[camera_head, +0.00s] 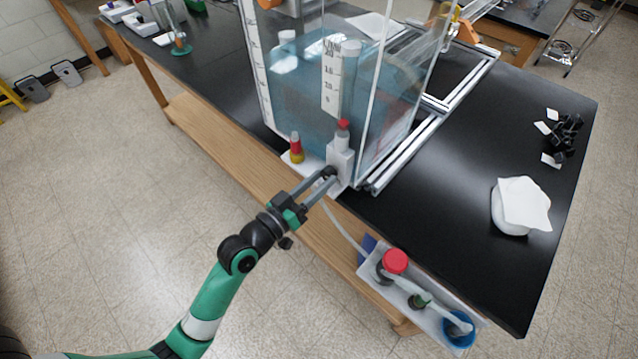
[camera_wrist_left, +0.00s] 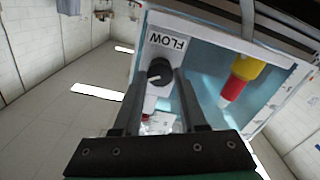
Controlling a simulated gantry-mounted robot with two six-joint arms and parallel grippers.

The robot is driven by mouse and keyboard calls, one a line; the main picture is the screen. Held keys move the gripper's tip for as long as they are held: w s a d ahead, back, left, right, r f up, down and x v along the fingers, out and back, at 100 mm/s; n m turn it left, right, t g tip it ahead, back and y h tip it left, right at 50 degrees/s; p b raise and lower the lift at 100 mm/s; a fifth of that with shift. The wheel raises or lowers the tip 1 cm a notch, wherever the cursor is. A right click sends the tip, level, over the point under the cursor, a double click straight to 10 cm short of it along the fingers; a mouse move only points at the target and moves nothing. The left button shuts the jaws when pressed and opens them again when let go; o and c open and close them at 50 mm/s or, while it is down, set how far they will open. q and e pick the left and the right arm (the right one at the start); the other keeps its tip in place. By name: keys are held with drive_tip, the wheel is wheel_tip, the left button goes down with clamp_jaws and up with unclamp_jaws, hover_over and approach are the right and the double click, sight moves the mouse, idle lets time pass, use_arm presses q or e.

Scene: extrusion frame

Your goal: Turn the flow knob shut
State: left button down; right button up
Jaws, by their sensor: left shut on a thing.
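The flow knob (camera_wrist_left: 159,70) is a small black round knob with a light pointer mark, below the FLOW label (camera_wrist_left: 168,41), which reads upside down in the left wrist view. In the head view the knob (camera_head: 329,171) is a dark spot on the white block at the tank's front. My left gripper (camera_head: 324,180) reaches it from the front left. Its two grey fingers (camera_wrist_left: 160,78) lie on either side of the knob and are shut on it. The fingers partly hide the knob's sides. My right gripper is in neither view.
The clear tank (camera_head: 300,90) with bluish water stands behind the knob. A red-and-yellow fitting (camera_head: 296,148) sticks up left of it.

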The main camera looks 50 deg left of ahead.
use_arm(q)
drive_tip(key=m+b, duration=0.1)
drive_tip(key=m, duration=0.2)
drive_tip(key=shift+m, duration=0.3)
drive_tip(key=shift+m+b, duration=0.6)
drive_tip(key=shift+m, duration=0.9)
drive_tip(key=shift+c, duration=2.3)
unclamp_jaws()
